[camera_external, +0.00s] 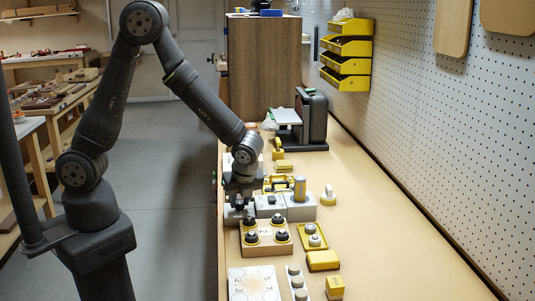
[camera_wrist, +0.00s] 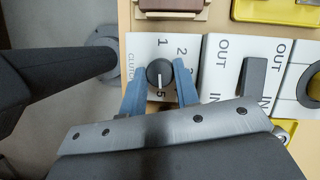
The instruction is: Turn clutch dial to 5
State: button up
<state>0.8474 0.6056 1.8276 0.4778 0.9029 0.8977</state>
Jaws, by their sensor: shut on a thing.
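The clutch dial (camera_wrist: 159,73) is a dark round knob with a white pointer line, on a white plate (camera_wrist: 138,46) marked CLUTCH with numerals around the knob. The line points down in the wrist view, toward the numeral 5. The blue fingers of my gripper (camera_wrist: 160,88) are on either side of the knob, shut on it. In the external view my gripper (camera_external: 240,203) is low over the left end of the grey panel row, and the dial is hidden there.
A switch (camera_wrist: 253,77) marked OUT and IN sits right of the dial plate. In the external view, a wooden block with several knobs (camera_external: 265,249) and a yellow tray (camera_external: 313,248) lie nearer the camera. Bare bench top (camera_external: 390,240) lies to the right.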

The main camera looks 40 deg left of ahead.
jog(key=o, duration=1)
jog(key=shift+c, duration=0.2)
jog(key=v, duration=1.7)
jog(key=shift+r, duration=0.2)
jog(key=x, duration=1.7)
jog(key=shift+f, duration=0.25)
